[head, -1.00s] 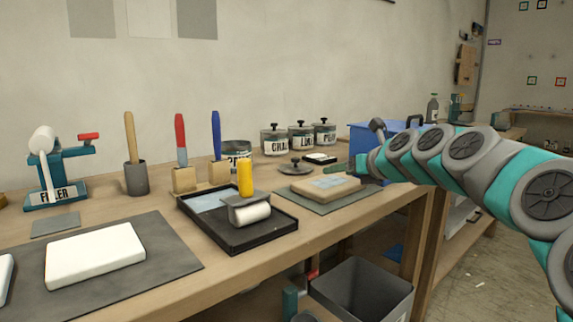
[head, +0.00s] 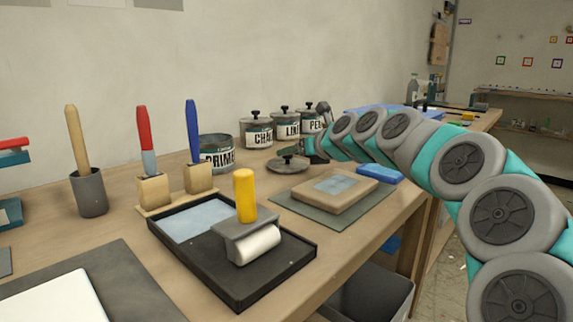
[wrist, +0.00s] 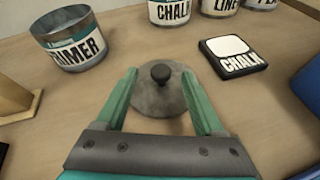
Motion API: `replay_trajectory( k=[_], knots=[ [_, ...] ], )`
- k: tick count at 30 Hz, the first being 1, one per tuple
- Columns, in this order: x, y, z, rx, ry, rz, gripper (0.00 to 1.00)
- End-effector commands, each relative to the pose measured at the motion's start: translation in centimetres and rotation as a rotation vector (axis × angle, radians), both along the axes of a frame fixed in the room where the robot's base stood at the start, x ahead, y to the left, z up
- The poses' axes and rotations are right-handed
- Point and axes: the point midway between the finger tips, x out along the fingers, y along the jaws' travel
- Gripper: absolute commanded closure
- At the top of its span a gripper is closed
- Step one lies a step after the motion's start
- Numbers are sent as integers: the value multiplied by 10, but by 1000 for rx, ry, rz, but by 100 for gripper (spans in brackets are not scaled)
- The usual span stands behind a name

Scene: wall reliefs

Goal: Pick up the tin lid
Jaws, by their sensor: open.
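The tin lid (head: 288,164) is a round grey disc with a dark knob. It lies flat on the bench, in front of the lidded tins and right of the open primer tin (head: 217,152). In the wrist view the lid (wrist: 158,95) lies ahead, with its knob between the two green fingers. My gripper (wrist: 158,98) is open and empty. The fingers are on either side of the lid's near part, and I cannot tell their exact height above it. In the head view my gripper (head: 308,148) is just right of the lid, partly hidden by my wrist.
A panel on a mat (head: 333,188), a black tray (head: 240,280) and a yellow-handled roller (head: 245,200) are nearer.

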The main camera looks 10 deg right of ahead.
Motion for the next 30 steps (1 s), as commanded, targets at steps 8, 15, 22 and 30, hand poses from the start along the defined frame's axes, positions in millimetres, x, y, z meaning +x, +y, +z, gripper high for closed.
replay_trajectory(
  k=[8,15,22,30],
  knots=[
    [30,12,-14,0,0,0,30],
    [34,13,-17,0,0,0,30],
    [34,13,-17,0,0,0,48],
    [34,13,-17,0,0,0,78]
  ],
)
